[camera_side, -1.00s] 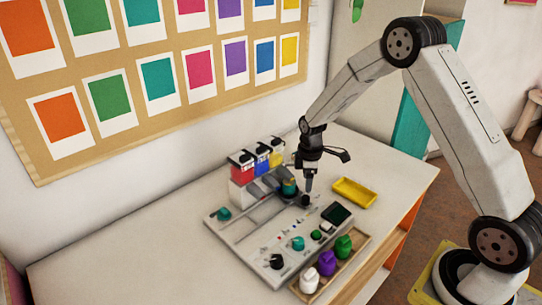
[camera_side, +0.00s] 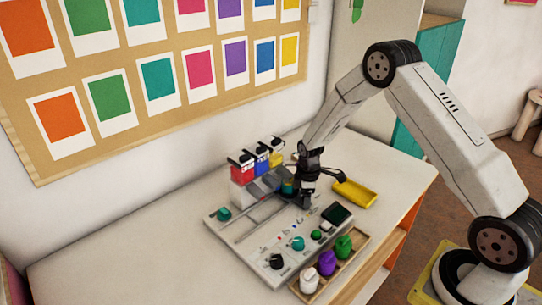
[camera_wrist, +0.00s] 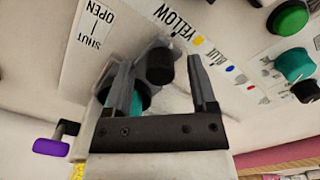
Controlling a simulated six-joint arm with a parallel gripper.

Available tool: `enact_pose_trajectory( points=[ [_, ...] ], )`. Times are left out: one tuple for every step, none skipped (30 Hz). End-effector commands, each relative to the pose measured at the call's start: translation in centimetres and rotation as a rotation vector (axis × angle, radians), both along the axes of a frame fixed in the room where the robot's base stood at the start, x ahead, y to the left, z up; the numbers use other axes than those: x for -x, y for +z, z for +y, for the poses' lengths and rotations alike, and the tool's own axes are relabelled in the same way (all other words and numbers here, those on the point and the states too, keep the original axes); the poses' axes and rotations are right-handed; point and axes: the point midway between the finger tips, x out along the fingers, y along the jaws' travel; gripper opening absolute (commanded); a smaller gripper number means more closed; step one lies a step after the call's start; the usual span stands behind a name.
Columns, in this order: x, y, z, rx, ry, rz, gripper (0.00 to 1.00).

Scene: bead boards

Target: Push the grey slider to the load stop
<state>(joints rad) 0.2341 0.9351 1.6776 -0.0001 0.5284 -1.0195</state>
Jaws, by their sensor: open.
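In the wrist view a black round knob (camera_wrist: 160,66) stands between the two fingers of my open gripper (camera_wrist: 164,75); I cannot tell whether they touch it. It appears to belong to the grey slider, mostly hidden. A teal piece in a dark round holder (camera_wrist: 112,98) sits behind the left finger. In the side view my gripper (camera_side: 304,200) is low over the right end of the slotted grey board (camera_side: 245,241), beside the teal piece. The fingers hide the knob there. I cannot make out a load stop marking.
Red (camera_side: 242,174), blue (camera_side: 262,162) and yellow (camera_side: 276,158) dispensers stand behind the board. A wooden tray (camera_side: 346,267) with white, purple and green pieces lies in front. The table's left part is clear.

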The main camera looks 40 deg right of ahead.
Motion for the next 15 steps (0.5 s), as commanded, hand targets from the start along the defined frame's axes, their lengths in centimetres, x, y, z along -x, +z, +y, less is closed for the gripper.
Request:
enact_pose_trajectory(
  points=[
    [0.00, 0.01, 0.00, 0.000, 0.000, 0.000, 0.73],
    [0.00, 0.01, 0.00, 0.000, 0.000, 0.000, 0.73],
    [0.00, 0.01, 0.00, 0.000, 0.000, 0.000, 0.63],
    [0.00, 0.02, 0.00, 0.000, 0.000, 0.000, 0.54],
    [0.00, 0.02, 0.00, 0.000, 0.000, 0.000, 0.44],
    [0.00, 0.02, 0.00, 0.000, 0.000, 0.000, 0.32],
    [0.00, 0.02, 0.00, 0.000, 0.000, 0.000, 0.22],
    [0.00, 0.03, 0.00, 0.000, 0.000, 0.000, 0.12],
    [0.00, 0.03, 0.00, 0.000, 0.000, 0.000, 0.00],
    [0.00, 0.03, 0.00, 0.000, 0.000, 0.000, 0.00],
    [0.00, 0.03, 0.00, 0.000, 0.000, 0.000, 0.00],
    [0.00, 0.04, 0.00, 0.000, 0.000, 0.000, 0.00],
    [0.00, 0.04, 0.00, 0.000, 0.000, 0.000, 0.00],
    [0.01, 0.04, -0.01, 0.000, 0.000, 0.000, 0.00],
    [0.00, 0.04, 0.00, 0.000, 0.000, 0.000, 0.00]
  ],
)
